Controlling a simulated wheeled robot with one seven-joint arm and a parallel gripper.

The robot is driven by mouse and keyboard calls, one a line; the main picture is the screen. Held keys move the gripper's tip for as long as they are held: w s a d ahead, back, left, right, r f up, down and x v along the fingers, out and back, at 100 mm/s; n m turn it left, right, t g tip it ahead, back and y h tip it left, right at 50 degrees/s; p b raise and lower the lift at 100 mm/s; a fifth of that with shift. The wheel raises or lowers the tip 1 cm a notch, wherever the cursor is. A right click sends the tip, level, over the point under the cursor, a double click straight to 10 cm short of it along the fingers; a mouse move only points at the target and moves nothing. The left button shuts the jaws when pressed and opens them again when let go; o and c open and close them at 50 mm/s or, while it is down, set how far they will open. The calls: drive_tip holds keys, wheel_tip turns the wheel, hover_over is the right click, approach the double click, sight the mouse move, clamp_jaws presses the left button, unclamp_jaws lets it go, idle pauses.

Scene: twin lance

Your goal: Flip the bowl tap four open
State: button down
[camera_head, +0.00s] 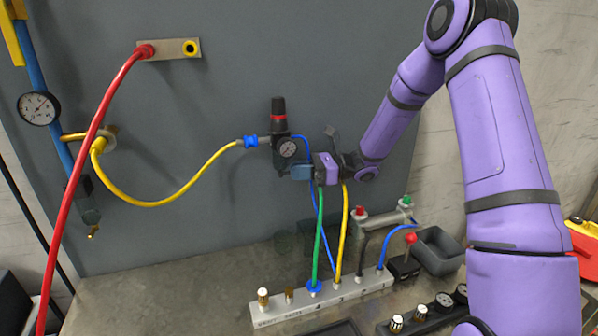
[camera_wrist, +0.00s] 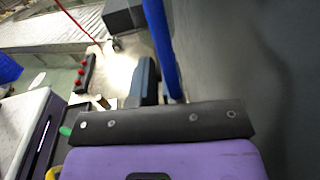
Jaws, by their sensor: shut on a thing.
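The regulator (camera_head: 280,124) with a black knob, a red ring and a round gauge (camera_head: 287,148) is on the grey panel. My gripper (camera_head: 299,171) is just below and right of that gauge, its blue-grey fingers reaching left under the regulator. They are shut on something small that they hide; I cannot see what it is. No tap shows clearly there. In the wrist view a finger (camera_wrist: 147,80) lies beside a thick blue hose (camera_wrist: 162,45). A dark bowl (camera_head: 85,205) with a brass tap (camera_head: 93,232) hangs under the blue pipe at far left, away from my gripper.
Blue, green (camera_head: 319,235) and yellow (camera_head: 345,230) hoses run down close to my gripper towards a numbered manifold (camera_head: 325,300). A red hose (camera_head: 85,155) and a yellow hose (camera_head: 180,200) hang at left. A grey bin (camera_head: 438,250) stands at right.

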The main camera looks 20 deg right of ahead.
drive_tip(key=shift+w+n+g, duration=0.2)
drive_tip(key=shift+n+g, duration=0.3)
drive_tip(key=shift+g, duration=0.3)
drive_tip(key=shift+w+n+g, duration=0.2)
drive_tip(key=shift+n+g, duration=0.3)
drive_tip(key=shift+g, duration=0.3)
drive_tip(key=c, duration=1.2)
unclamp_jaws()
drive_tip(key=shift+d, duration=0.1)
drive_tip(key=d, duration=1)
drive_tip(key=shift+w+d, duration=0.1)
drive_tip(key=shift+d, duration=0.25)
drive_tip(key=shift+r, duration=0.1)
